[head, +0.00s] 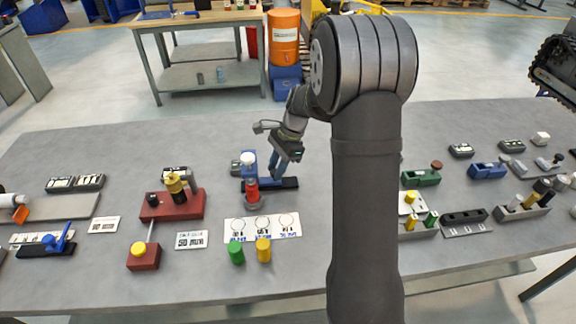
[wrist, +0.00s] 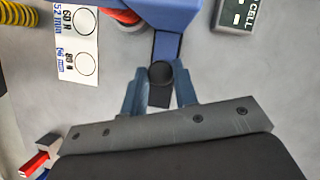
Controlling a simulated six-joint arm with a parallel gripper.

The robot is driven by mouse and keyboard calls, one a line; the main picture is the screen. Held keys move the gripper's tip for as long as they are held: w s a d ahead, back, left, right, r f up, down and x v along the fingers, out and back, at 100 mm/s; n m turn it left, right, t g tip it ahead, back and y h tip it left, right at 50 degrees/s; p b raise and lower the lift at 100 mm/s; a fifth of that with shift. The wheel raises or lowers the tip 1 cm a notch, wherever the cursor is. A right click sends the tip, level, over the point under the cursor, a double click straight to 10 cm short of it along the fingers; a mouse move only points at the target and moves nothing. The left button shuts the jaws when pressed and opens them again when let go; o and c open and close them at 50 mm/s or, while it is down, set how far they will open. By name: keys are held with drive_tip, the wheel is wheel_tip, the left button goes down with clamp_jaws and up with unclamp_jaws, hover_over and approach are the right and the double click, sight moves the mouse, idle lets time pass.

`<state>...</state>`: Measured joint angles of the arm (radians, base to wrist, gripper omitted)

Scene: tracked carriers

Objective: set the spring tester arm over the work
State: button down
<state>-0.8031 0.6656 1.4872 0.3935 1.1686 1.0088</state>
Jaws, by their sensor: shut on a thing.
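The spring tester (head: 249,162) stands mid-table, with a blue upper part, a pale cap and a dark base bar (head: 288,184). A red cylindrical piece (head: 251,193) is at its near side; in the wrist view its edge (wrist: 125,15) shows beside the tester's blue body (wrist: 172,14). A blue arm runs from that body to a round black knob (wrist: 161,74). My gripper (head: 276,168) is at the right of the tester. In the wrist view my gripper (wrist: 160,82) has its fingers on both sides of the knob, shut on it. The contact is hidden in the head view.
A card with circles (head: 262,228) lies in front, with green (head: 236,254) and yellow (head: 264,250) cylinders before it. A red fixture (head: 172,208) is at the left. A green block (head: 421,177) and other fixtures are right of my arm. Grey table is free behind the tester.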

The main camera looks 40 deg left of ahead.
drive_tip(key=shift+s+a+r, duration=0.1)
drive_tip(key=shift+s+a, duration=0.05)
drive_tip(key=shift+a, duration=0.05)
drive_tip(key=c, duration=1.2)
unclamp_jaws()
drive_tip(key=shift+s+a, duration=0.1)
drive_tip(key=shift+c, duration=0.2)
drive_tip(key=shift+o, duration=0.5)
drive_tip(key=v, duration=1.7)
drive_tip(key=shift+w+d, duration=0.25)
drive_tip(key=x, duration=1.7)
drive_tip(key=shift+s+a, duration=0.1)
drive_tip(key=shift+s, duration=0.05)
